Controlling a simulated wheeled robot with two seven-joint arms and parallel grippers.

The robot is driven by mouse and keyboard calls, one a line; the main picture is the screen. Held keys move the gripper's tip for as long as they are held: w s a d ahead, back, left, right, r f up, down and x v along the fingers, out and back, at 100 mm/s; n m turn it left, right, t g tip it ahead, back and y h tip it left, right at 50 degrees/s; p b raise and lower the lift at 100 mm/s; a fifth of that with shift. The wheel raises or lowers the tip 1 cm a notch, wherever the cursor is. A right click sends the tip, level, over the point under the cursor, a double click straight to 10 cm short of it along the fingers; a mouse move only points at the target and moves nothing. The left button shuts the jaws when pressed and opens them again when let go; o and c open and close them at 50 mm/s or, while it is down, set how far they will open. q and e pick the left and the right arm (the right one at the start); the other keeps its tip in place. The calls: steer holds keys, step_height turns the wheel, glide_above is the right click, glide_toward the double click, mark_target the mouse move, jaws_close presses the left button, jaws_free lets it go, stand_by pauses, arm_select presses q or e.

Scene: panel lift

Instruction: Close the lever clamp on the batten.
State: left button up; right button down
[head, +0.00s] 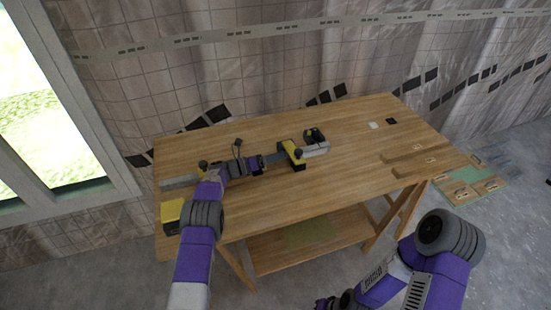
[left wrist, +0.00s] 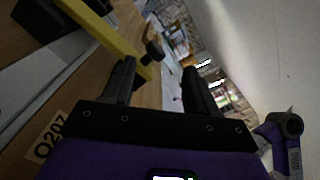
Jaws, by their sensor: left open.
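The batten is a pale grey strip on the workbench, its left end (head: 178,183) and right end (head: 316,150) showing in the head view; a grey strip (left wrist: 45,75) also shows in the left wrist view. A yellow clamp with a black knob (head: 293,153) sits across it right of centre. In the left wrist view a yellow bar (left wrist: 105,32) with a black knob (left wrist: 153,50) lies just beyond the fingers. My left gripper (head: 266,162) is open and empty, close to the left of this clamp, pointing at it.
A second black knob (head: 203,164) shows behind my left wrist, and a yellow block (head: 172,212) stands at the bench's left front corner. A black object (head: 315,135) is behind the batten's right end. The bench top (head: 350,175) is clear to the right, before some wooden strips (head: 425,160).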

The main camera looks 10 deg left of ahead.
arm_select(q)
steer(key=v, duration=0.7)
steer(key=shift+s+a+p, duration=0.15)
steer(key=shift+a+p, duration=0.15)
steer(key=shift+p, duration=0.1)
